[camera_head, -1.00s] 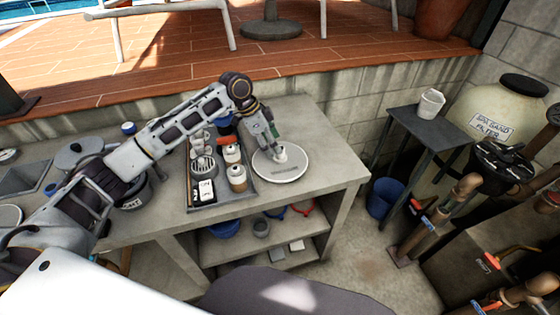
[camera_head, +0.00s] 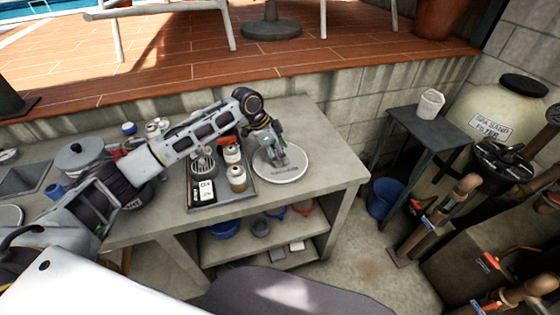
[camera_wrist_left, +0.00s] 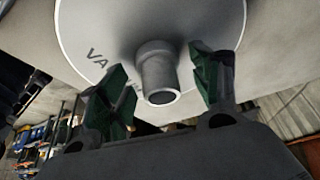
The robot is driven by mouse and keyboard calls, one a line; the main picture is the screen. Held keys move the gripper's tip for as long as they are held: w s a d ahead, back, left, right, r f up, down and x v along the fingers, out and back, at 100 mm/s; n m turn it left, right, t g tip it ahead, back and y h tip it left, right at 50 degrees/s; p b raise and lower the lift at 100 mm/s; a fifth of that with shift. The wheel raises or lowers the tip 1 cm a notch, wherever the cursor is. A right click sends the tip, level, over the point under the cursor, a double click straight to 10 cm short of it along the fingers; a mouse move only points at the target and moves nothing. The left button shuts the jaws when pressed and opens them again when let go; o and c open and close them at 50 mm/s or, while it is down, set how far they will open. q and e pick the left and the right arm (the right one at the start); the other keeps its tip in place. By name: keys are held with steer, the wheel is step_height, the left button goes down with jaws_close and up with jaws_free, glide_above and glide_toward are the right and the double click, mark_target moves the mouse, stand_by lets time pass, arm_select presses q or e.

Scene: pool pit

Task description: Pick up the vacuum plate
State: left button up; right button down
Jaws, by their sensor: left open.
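The vacuum plate (camera_head: 287,172) is a pale round disc lying flat near the right end of the grey workbench. In the left wrist view the plate (camera_wrist_left: 85,22) shows part of its lettering and a short hollow spout (camera_wrist_left: 158,80) at its middle. My left gripper (camera_head: 279,157) is over the plate. In the left wrist view its green-padded fingers (camera_wrist_left: 165,85) are open, one on each side of the spout, with gaps visible on both sides. In the head view the gripper hides the spout. My right gripper is not in view.
A dark tray (camera_head: 240,200) with bottles and small items stands just left of the plate. The bench (camera_head: 335,165) is bare to the right. A side table (camera_head: 425,130) holds a white cup (camera_head: 430,103). A blue bucket (camera_head: 384,197) stands below it.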

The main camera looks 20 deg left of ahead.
arm_select(q)
steer(key=shift+d+f, duration=0.1)
steer(key=shift+f, duration=0.1)
stand_by(0.3)
steer(key=c, duration=1.2)
steer(key=shift+r, duration=0.15)
steer(key=shift+r, duration=4.9)
steer(key=shift+w, duration=0.1)
